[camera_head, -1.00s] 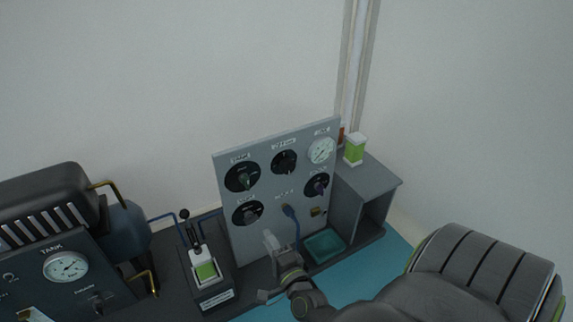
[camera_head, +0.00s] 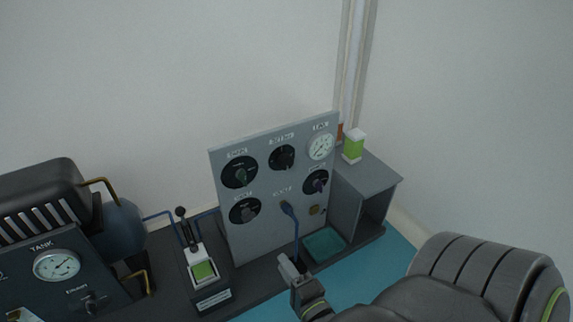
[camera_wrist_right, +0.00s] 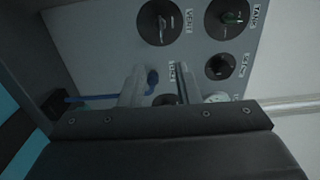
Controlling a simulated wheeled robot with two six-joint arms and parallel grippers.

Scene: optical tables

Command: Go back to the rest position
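My right gripper (camera_head: 287,268) is low in front of the grey gauge panel (camera_head: 262,225), near its bottom edge. In the right wrist view its two fingers (camera_wrist_right: 163,88) stand apart with a gap between them, and I see nothing held. A blue plug (camera_head: 287,208) with a blue cable sits at the panel's lower middle. The plug also shows beyond the finger gap in the wrist view (camera_wrist_right: 152,78). The gripper appears apart from the panel. My left gripper is out of view.
A teal tray (camera_head: 324,244) lies right of the gripper. A grey open shelf (camera_head: 372,178) carries a green-and-white block (camera_head: 354,147). The tank unit (camera_head: 57,266) is far left. Blue mat (camera_head: 398,262) is bare at right.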

